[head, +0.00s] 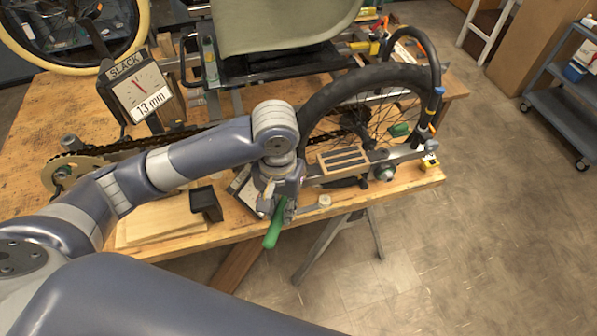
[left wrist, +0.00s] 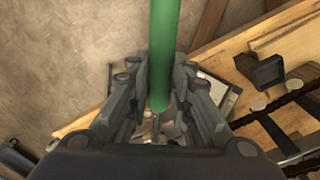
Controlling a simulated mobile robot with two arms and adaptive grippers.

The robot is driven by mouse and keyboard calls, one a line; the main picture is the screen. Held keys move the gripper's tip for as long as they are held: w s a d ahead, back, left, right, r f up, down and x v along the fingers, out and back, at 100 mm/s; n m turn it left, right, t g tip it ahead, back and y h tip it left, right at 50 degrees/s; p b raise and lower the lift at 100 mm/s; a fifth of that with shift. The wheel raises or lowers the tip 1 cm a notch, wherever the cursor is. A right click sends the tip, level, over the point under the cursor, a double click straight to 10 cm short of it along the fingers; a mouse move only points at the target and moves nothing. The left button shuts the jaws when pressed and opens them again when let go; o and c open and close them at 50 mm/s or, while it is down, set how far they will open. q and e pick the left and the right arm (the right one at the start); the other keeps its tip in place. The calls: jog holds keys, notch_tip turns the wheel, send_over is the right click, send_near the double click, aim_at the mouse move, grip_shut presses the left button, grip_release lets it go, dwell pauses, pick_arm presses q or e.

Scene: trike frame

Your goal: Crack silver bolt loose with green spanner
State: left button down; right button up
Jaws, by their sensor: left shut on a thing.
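The green spanner (head: 272,235) has its green handle hanging past the table's front edge in the head view. My left gripper (head: 280,190) is shut on it. In the left wrist view the green handle (left wrist: 163,50) runs down from the top edge and passes between the two fingers of the left gripper (left wrist: 160,108). The spanner's head is hidden or too small to make out. I cannot tell the silver bolt for certain among the small metal parts near the gripper, nor whether the spanner touches it. My right gripper is not in view.
The wooden table (head: 40,110) carries the trike frame with its wheel (head: 385,80) and chain. A gauge reading "SLACK 13 mm" (head: 145,90) stands at left. A black block (head: 206,204) sits beside wooden boards (head: 160,222). A grey cart (head: 570,90) stands far right; the floor between is clear.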

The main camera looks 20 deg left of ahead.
pick_arm(q)
jog(key=shift+w+d+n, duration=0.25)
jog(key=shift+d+n, duration=0.85)
jog(key=shift+d, duration=0.05)
jog(key=shift+w+d+n, duration=0.2)
jog(key=shift+d+n, duration=0.9)
jog(key=shift+d, duration=0.05)
jog(key=shift+a, duration=0.1)
jog(key=shift+s+a+m, duration=0.25)
jog(key=shift+a+m, duration=0.5)
jog(key=shift+m, duration=0.05)
jog(key=c, duration=2)
grip_release()
jog(key=shift+a, duration=0.1)
grip_shut()
jog(key=shift+r, duration=0.15)
